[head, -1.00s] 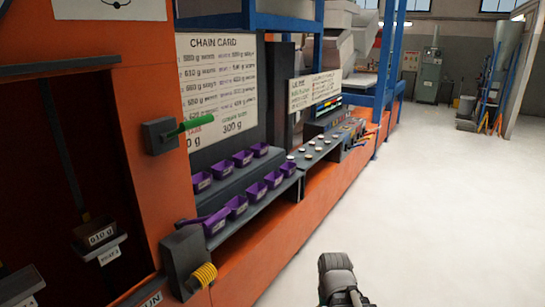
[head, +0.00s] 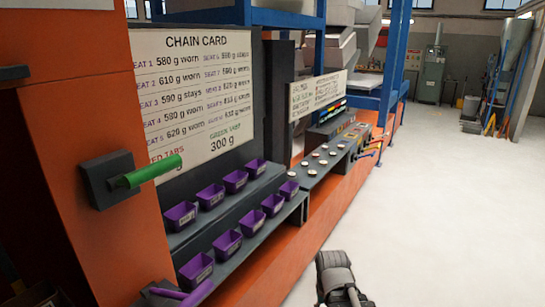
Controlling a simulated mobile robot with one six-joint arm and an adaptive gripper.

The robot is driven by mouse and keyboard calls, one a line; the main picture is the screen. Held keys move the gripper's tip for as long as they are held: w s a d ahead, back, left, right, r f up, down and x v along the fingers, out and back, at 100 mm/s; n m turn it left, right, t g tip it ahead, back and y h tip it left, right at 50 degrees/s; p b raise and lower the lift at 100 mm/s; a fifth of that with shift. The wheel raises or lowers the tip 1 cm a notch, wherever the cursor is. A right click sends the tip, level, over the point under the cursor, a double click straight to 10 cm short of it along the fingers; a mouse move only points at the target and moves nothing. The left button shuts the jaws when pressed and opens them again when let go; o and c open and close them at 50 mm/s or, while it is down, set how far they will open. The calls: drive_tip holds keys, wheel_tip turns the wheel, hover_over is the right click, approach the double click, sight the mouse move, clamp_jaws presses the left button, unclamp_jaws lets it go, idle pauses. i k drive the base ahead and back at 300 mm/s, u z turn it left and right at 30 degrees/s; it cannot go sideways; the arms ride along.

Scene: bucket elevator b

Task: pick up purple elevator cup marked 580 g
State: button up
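Small purple cups with pale labels stand in two stepped rows on a dark grey rack at left centre. The back row holds a cup at its near end (head: 181,216); the front row has a cup at its near end (head: 196,270). The labels are too small to read, so I cannot tell which cup is marked 580 g. A dark grey part of my arm's end (head: 338,278) shows at the bottom, right of the rack and apart from the cups. No fingertips can be made out, and I see nothing held.
The chain card (head: 195,85) lists 580 g for seats 1 and 4. A green handle (head: 153,171) juts from the orange cabinet (head: 85,120) at left. A purple bar (head: 178,294) shows bottom left. A console (head: 335,145) stands beyond the rack. The pale floor at right is clear.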

sight(290, 190)
drive_tip(key=i, duration=1.6)
drive_tip(key=u, duration=0.05)
